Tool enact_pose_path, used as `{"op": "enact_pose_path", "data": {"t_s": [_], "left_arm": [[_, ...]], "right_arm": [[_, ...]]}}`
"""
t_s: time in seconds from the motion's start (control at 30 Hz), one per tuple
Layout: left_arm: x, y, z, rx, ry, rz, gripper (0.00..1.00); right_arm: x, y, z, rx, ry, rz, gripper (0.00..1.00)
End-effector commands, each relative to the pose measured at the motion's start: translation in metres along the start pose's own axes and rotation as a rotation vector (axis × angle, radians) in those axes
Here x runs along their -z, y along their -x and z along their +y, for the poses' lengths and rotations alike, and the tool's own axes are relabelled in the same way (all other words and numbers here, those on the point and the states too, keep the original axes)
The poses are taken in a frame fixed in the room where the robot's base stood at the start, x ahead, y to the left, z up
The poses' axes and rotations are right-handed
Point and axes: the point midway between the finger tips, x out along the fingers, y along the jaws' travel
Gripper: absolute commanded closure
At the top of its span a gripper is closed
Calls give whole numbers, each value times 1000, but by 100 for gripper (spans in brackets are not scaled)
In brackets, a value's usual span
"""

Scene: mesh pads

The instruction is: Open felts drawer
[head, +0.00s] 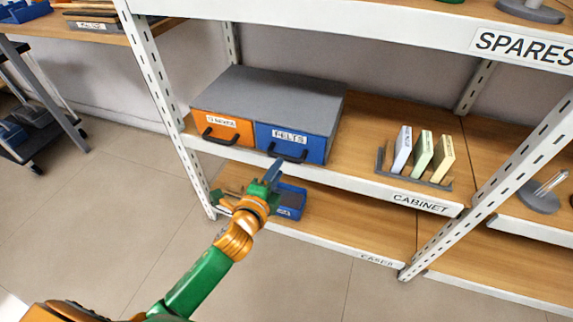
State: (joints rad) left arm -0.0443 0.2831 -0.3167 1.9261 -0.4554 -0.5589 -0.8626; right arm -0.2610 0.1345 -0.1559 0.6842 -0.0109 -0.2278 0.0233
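The felts drawer (308,146) is the blue front on the right half of a grey cabinet on the middle shelf. It carries a white FELTS label and a black bar handle (290,157) low on its face. The drawer looks shut, its front level with its neighbour. My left gripper (274,170), at the end of a green and orange arm, is just below and left of the handle in the picture. Whether it touches the handle, and whether its fingers are open, I cannot tell. My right gripper is not in view.
An orange drawer (223,129) with its own black handle is on the left. A rack of upright cards (421,154) stands right of the cabinet. The white shelf edge (345,180) runs below the drawers, and a blue bin (290,201) sits on the lower shelf.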

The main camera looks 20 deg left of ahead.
Motion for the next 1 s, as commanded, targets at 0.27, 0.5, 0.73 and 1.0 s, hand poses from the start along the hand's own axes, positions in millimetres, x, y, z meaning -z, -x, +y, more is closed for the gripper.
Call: {"op": "enact_pose_path", "data": {"t_s": [0.27, 0.5, 0.73, 1.0], "left_arm": [[0, -52, -1, 3, 0, 0, 68], [0, -67, -4, 1, 2, 1, 68], [0, -66, -4, 0, 3, 1, 95], [0, -66, -3, 0, 3, 1, 100]], "right_arm": [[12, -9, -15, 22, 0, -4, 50], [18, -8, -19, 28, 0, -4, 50], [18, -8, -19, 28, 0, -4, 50], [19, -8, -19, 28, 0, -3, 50]]}}
